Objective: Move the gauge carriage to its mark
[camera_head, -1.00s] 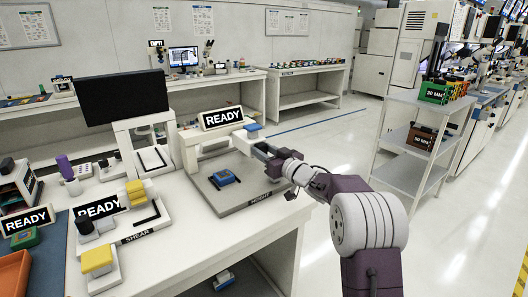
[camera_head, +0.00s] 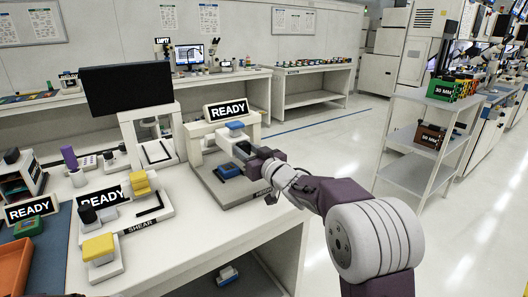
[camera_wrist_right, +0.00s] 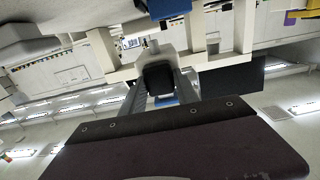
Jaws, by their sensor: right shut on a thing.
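The height gauge (camera_head: 196,150) is a white frame on a grey base, with a READY sign on top. Its gauge carriage (camera_head: 237,134), white with a blue top, sits on the crossbeam below the sign. My right gripper (camera_head: 243,149) is at the front of the carriage, above the base. In the right wrist view, which looks upside down, the right gripper (camera_wrist_right: 160,84) is shut on a dark knob (camera_wrist_right: 159,77) of the carriage. A blue block (camera_head: 228,171) lies on the base below. The mark cannot be made out. My left gripper is out of view.
The shear station (camera_head: 152,208) with yellow blocks stands left of the gauge on the same white bench. A dark monitor (camera_head: 127,85) rises behind. A grey shelf cart (camera_head: 436,98) with green and brown boxes stands right, across open floor.

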